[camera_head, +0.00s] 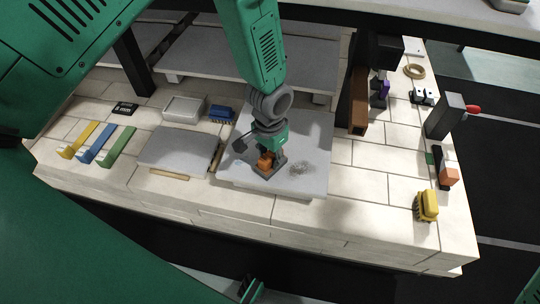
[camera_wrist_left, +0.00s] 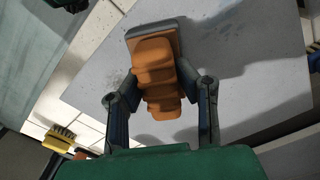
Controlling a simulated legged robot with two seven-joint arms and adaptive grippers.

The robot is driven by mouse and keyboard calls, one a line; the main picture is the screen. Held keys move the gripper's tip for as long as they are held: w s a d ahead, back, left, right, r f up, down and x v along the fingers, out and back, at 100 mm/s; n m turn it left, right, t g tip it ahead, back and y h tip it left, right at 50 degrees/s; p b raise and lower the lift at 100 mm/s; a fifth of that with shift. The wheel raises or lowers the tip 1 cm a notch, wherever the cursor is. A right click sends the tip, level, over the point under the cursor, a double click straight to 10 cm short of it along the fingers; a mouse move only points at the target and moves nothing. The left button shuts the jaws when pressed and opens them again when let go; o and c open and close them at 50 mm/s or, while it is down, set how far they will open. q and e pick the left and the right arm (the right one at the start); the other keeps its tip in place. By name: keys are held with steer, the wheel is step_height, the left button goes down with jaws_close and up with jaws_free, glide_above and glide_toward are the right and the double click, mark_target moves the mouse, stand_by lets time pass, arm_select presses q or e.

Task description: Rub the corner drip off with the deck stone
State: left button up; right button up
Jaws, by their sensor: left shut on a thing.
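My left gripper (camera_head: 268,157) is shut on the orange handle (camera_head: 265,162) of a block with a grey base, apparently the deck stone. In the left wrist view the orange block (camera_wrist_left: 155,75) sits between the two fingers (camera_wrist_left: 162,105), with its grey base (camera_wrist_left: 152,35) beyond. The block is over the pale grey kiln shelf (camera_head: 315,150), low and near its front; I cannot tell whether it touches. A rough grey patch (camera_head: 300,168), likely the drip, lies on the shelf just right of the block. A dark and green part at the bottom edge may be my right gripper (camera_head: 249,287).
Left of the shelf lie a grey slab (camera_head: 178,149), a grey tray (camera_head: 184,109), a blue brush (camera_head: 221,114) and several coloured bars (camera_head: 97,143). A yellow brush (camera_head: 426,206) sits by the right edge. Bare brick is free between.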

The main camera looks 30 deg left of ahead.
arm_select(q)
steer(key=shift+s+a+p, duration=0.25)
steer(key=shift+a+p, duration=0.1)
steer(key=shift+a, duration=0.75)
steer(key=shift+s+a+p, duration=0.25)
steer(key=shift+a+p, duration=0.1)
steer(key=shift+a, duration=0.9)
steer(key=shift+s+a+p, duration=0.2)
steer(key=shift+a, duration=0.6)
steer(key=shift+s+a+p, duration=0.2)
steer(key=shift+a, duration=0.55)
steer(key=shift+s+a+p, duration=0.2)
steer(key=shift+a, duration=0.6)
steer(key=shift+s+a, duration=0.2)
steer(key=shift+a, duration=0.5)
steer(key=a, duration=0.1)
steer(key=a+p, duration=0.1)
steer(key=a, duration=0.1)
steer(key=shift+s+a, duration=0.1)
steer(key=shift+s, duration=0.25)
